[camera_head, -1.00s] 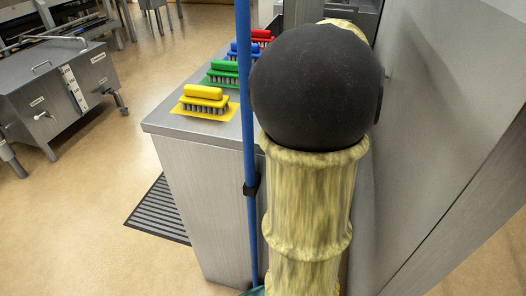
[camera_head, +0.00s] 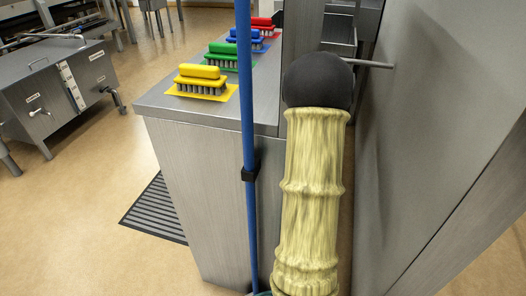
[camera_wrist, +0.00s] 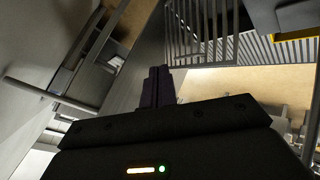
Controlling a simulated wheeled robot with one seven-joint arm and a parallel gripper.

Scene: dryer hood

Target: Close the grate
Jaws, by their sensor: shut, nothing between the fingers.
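My gripper shows in the wrist view (camera_wrist: 157,86), its two dark fingers together and empty. In the head view it is hidden behind my yellowish arm and black joint. A dark slatted floor grate (camera_head: 158,211) lies left of the steel counter. In the wrist view, pale parallel bars of a grate (camera_wrist: 205,35) show beyond the fingertips, apart from them as far as I can tell; I cannot tell whether this is the same grate.
A steel counter (camera_head: 205,165) with several coloured brushes (camera_head: 202,80) stands left of my arm. A blue pole (camera_head: 246,130) stands before it. A large steel panel (camera_head: 430,110) with a protruding rod (camera_head: 372,64) is close on the right. Open floor lies left.

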